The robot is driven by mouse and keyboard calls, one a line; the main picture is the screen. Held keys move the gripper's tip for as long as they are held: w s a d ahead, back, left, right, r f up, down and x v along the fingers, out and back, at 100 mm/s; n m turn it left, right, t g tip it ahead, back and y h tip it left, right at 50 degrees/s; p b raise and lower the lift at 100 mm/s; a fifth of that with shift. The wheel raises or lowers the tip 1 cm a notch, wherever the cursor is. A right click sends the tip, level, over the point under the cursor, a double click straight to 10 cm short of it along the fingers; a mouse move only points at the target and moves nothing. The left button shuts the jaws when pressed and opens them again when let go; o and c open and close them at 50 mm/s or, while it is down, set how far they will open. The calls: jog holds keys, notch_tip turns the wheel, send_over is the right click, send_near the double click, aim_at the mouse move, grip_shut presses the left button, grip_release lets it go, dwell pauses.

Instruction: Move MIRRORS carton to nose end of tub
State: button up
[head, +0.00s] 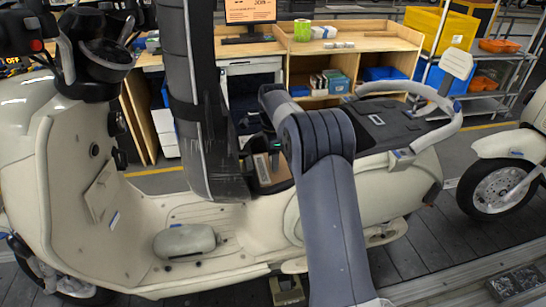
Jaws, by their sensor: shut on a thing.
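A cream scooter stands side-on, its long dark seat (200,95) raised upright. Behind the seat's lower end is the dark opening of the tub (288,182), mostly hidden by my arm and the seat. A small brown carton (262,168) shows at the opening; no lettering on it can be read, so I cannot tell from print that it is MIRRORS. My gripper (272,158) is at this carton and shut on it, its fingers small and partly hidden by my grey arm. I cannot tell whether the carton touches the tub floor.
A grey rounded cover (184,241) lies on the scooter's footboard. The rear deck (385,121) carries a looped grab rail (443,118). A wooden bench (345,42) with a monitor stands behind, and a rack with yellow bins (440,30) at the right. Another scooter's wheel (497,190) is at the right.

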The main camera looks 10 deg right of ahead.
jog(key=shift+f, duration=0.2)
jog(key=shift+f, duration=0.3)
dwell(0.4)
jog(key=o, duration=1.4)
jog(key=shift+c, duration=0.2)
notch_tip(320, 180, up, 11)
jog(key=shift+b, duration=0.45)
jog(key=shift+f, duration=0.15)
